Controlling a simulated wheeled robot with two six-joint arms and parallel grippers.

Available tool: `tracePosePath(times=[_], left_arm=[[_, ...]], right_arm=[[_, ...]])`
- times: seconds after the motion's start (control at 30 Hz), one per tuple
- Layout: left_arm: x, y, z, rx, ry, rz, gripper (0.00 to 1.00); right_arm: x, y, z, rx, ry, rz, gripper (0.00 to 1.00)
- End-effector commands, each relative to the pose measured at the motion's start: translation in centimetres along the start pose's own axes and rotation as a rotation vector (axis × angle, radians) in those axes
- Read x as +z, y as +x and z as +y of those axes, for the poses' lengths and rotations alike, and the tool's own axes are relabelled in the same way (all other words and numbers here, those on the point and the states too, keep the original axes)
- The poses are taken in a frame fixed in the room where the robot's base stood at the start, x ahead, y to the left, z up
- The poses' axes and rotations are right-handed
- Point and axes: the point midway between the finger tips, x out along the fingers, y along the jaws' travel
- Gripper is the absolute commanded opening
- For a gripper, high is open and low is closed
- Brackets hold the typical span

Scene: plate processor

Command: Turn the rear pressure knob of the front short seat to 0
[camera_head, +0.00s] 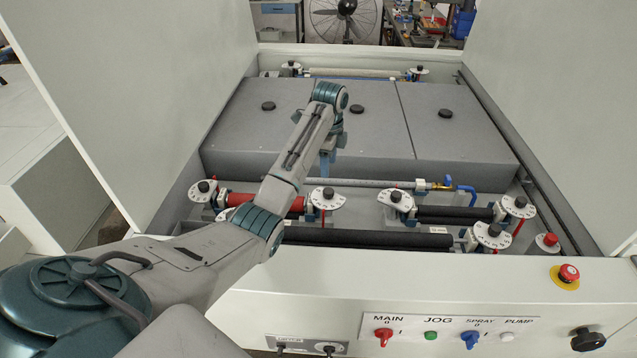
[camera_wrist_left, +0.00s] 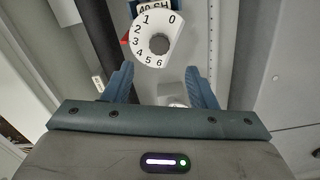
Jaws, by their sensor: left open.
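In the left wrist view a white dial (camera_wrist_left: 142,52) numbered 0 to 6 has a dark round knob (camera_wrist_left: 159,45) at its centre. A label reading "40 SH" (camera_wrist_left: 153,7) is beside it. My left gripper (camera_wrist_left: 160,80) is open, its blue fingers spread on either side below the dial, apart from the knob. In the head view my left gripper (camera_head: 325,163) hangs over the machine behind a white dial with a dark knob (camera_head: 328,193). Other knob dials sit at the short black roller (camera_head: 455,215), one at its left end (camera_head: 396,198) and one at its right (camera_head: 519,202). The knob's exact setting is unclear.
A grey cover (camera_head: 300,130) fills the machine's middle. A red roller (camera_head: 265,202) and a long black roller (camera_head: 365,238) lie in front. A brass valve with blue hose (camera_head: 450,186) is at right. The front panel (camera_head: 450,328) carries switches. White side walls flank the bay.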

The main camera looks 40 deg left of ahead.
Motion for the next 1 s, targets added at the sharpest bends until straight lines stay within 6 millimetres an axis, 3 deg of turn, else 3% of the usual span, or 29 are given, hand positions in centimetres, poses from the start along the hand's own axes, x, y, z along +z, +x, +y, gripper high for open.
tracePosePath(times=[0.17,0.3,0.6,1.0], left_arm=[[0.0,2.9,0.0,0.001,0.000,-0.001,0.52],[0.1,4.8,0.1,0.006,-0.001,-0.001,0.52],[0.1,9.4,0.1,0.004,-0.001,0.000,0.52],[0.1,10.3,0.0,0.001,0.000,-0.001,0.52]], right_arm=[[0.9,2.5,1.2,0.015,-0.007,-0.008,0.00],[0.6,0.2,0.9,0.009,-0.004,-0.009,0.00],[0.1,-1.3,-1.4,-0.015,0.006,-0.003,0.00],[0.0,-1.4,0.4,0.003,-0.001,-0.002,0.00]])
